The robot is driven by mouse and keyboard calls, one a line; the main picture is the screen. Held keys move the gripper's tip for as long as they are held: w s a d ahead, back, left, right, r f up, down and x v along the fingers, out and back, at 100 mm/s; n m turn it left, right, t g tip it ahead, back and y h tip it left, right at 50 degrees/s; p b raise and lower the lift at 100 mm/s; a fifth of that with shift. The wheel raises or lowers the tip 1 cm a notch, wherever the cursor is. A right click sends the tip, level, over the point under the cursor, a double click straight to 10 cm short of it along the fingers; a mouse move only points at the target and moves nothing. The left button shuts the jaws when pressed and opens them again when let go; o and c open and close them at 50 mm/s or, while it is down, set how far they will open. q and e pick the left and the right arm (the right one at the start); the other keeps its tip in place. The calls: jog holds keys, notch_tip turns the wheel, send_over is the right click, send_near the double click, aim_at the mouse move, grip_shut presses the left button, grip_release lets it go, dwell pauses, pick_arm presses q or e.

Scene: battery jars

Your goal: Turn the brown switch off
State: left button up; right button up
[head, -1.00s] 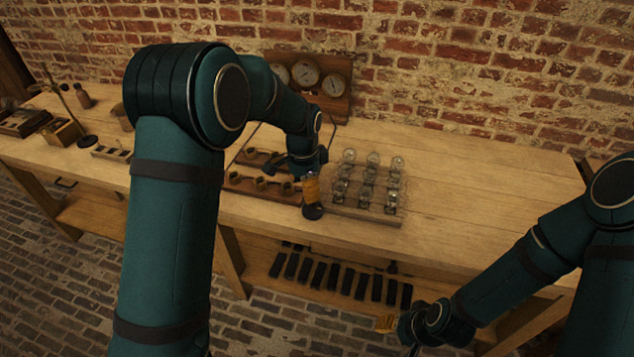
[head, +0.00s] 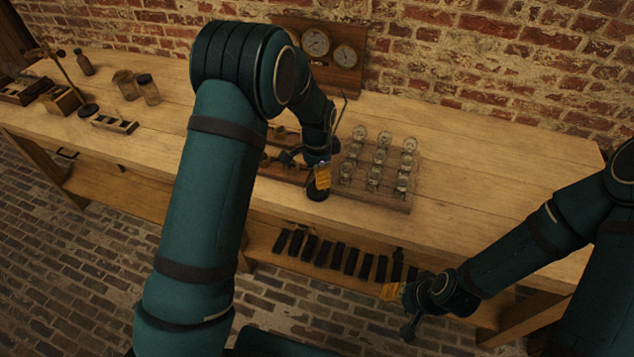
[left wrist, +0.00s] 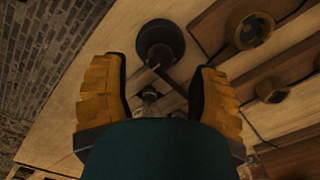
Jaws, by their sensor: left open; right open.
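A brown board (left wrist: 290,66) with round brown fittings lies on the workbench. One round brown fitting (left wrist: 250,29) shows at upper right in the left wrist view, another (left wrist: 272,90) below it. I cannot tell which, if any, is the brown switch. In the head view my left arm partly hides the board. My left gripper (head: 322,177) is open at the board's right end, above a dark round base (head: 317,192). In the left wrist view this base (left wrist: 160,42) lies just beyond the orange fingers (left wrist: 160,85), with nothing visibly gripped. My right gripper (head: 392,291) is open, low before the bench.
A tray of glass bulbs (head: 352,195) stands just right of my left gripper. A wooden panel of round gauges (head: 333,77) stands behind. Several dark blocks (head: 337,255) sit on the lower shelf. The bench's right side (head: 490,170) is clear.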

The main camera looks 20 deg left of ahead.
pick_arm(q)
jog(key=shift+f, duration=1.9)
jog(key=shift+c, duration=0.2)
grip_shut()
